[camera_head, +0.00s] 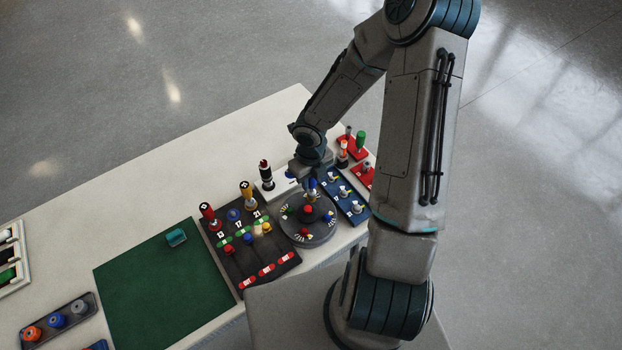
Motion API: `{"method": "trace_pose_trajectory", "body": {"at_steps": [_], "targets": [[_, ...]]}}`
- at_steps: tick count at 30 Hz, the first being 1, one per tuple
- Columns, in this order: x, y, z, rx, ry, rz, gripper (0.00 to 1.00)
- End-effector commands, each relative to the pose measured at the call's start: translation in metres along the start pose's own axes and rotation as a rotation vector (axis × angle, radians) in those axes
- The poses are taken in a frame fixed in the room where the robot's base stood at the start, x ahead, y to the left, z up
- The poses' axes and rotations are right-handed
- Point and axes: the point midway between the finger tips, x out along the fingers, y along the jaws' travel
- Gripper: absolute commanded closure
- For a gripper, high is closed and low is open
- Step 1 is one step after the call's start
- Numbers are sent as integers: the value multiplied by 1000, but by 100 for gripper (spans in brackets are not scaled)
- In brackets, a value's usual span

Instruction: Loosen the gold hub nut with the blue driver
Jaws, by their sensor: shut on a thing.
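My gripper (311,178) hangs over the back part of a round dark grey hub (306,236) on the table. It is shut on the blue driver (313,184), of which only a small blue part shows below the jaws. The driver looks roughly upright over the hub. Whether its tip touches a nut cannot be told. The hub has a red knob in the middle and small coloured pieces around it, some yellowish. Which of them is the gold nut is too small to tell, and it may be hidden by the driver or gripper.
Left of the hub is a black tool board (234,268) with red- and yellow-handled drivers. A blue tray (352,212) and red trays (362,175) stand close on its right. A black-and-white bottle-like object (266,174) stands behind. The green mat (150,290) is mostly clear.

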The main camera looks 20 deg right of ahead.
Motion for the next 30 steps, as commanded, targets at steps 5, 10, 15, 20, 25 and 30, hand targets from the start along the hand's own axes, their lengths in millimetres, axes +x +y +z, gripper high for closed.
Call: {"method": "trace_pose_trajectory", "body": {"at_steps": [5,10,15,20,25,30], "targets": [[-6,0,0,0,-1,0,97],[-10,0,0,0,-1,0,97],[-15,0,0,0,-1,-1,97],[-28,0,0,0,-3,-1,97],[-41,0,0,1,-2,0,97],[-50,0,0,0,-1,0,97]]}}
